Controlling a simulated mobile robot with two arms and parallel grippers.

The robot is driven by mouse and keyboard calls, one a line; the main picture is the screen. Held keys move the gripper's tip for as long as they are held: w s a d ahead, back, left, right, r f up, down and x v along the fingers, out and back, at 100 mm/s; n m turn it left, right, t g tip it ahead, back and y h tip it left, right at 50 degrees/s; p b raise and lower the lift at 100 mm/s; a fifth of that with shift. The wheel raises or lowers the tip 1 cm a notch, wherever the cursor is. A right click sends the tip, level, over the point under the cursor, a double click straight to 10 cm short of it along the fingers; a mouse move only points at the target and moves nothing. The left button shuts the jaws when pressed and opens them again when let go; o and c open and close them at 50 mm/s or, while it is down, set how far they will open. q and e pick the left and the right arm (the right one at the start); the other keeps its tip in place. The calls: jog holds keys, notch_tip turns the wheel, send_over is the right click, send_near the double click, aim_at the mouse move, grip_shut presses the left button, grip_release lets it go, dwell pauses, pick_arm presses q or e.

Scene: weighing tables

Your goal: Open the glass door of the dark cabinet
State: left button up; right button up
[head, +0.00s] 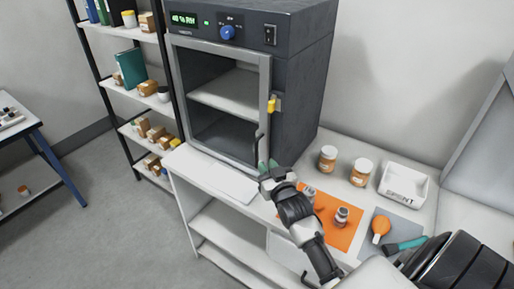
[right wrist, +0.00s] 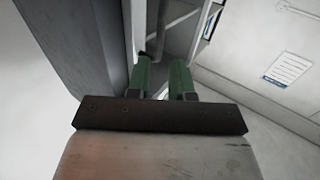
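The dark cabinet (head: 300,75) stands on the white bench at the back. Its glass door has a light grey frame (head: 265,85) and looks shut. An empty shelf shows through the glass. The door's upright handle (head: 261,148) is on the right side of the frame, below a yellow latch (head: 271,105). My right gripper (head: 268,166) is at the lower end of the handle. In the right wrist view its green fingers (right wrist: 162,80) are apart, with a dark bar (right wrist: 156,42), apparently the handle, between or just beyond their tips. My left gripper is out of view.
Two jars (head: 328,159), a white tray (head: 405,184) and an orange mat (head: 338,228) with small containers lie right of my right gripper. A grey mat (head: 392,224) holds an orange item. A shelf rack (head: 103,88) stands left of the cabinet. The floor (head: 110,230) in front is clear.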

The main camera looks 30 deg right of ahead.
aim_at(257, 152)
jog(key=w, duration=0.2)
jog(key=w+d+p, duration=0.1)
jog(key=w, duration=0.5)
jog(key=shift+w+d, duration=0.1)
jog(key=shift+d, duration=0.2)
jog(key=shift+f, duration=0.1)
grip_shut()
